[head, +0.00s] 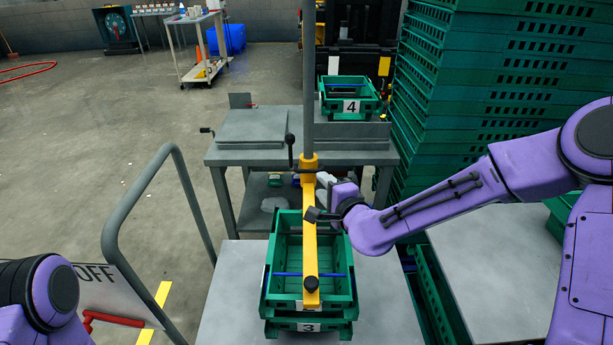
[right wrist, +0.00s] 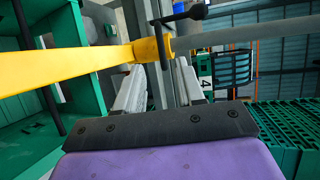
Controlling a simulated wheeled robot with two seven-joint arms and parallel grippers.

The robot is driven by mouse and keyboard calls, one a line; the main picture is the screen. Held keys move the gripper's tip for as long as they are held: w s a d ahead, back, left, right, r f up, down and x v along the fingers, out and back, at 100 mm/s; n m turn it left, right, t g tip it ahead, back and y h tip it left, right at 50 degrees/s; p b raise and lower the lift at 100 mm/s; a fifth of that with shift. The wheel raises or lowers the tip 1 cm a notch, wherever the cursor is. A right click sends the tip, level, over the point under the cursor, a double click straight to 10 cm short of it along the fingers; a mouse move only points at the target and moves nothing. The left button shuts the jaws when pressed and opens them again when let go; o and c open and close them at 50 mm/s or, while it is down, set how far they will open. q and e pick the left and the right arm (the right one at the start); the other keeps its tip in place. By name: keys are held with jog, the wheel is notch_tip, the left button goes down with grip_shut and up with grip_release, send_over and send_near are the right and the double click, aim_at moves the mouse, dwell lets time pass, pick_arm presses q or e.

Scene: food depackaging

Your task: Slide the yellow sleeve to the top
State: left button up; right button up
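The yellow sleeve (head: 308,163) sits around an upright grey pole (head: 308,70), low on the part of the pole that shows. A long yellow arm runs from it towards me over a green crate, ending in a black knob (head: 311,285). A black lever (head: 290,150) sticks up beside the sleeve. My right gripper (head: 322,179) is just right of the sleeve. In the right wrist view its pale fingers (right wrist: 157,75) are apart, with the sleeve (right wrist: 148,50) and black lever (right wrist: 163,45) beyond their tips. I cannot tell if they touch. My left gripper is out of view.
The green crate marked 3 (head: 349,302) stands on a grey table under the yellow arm. Crate 4 (head: 374,104) stands on the bench behind. Tall green crate stacks (head: 480,90) rise at the right. A grey rail (head: 140,185) stands at the left. Space around the upper pole looks clear.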

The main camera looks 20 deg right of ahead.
aim_at(309, 172)
jog(key=p+x, duration=0.1)
jog(key=x, duration=0.9)
jog(key=shift+r, duration=0.1)
jog(key=shift+c, duration=0.3)
jog(key=shift+r, duration=0.1)
grip_shut()
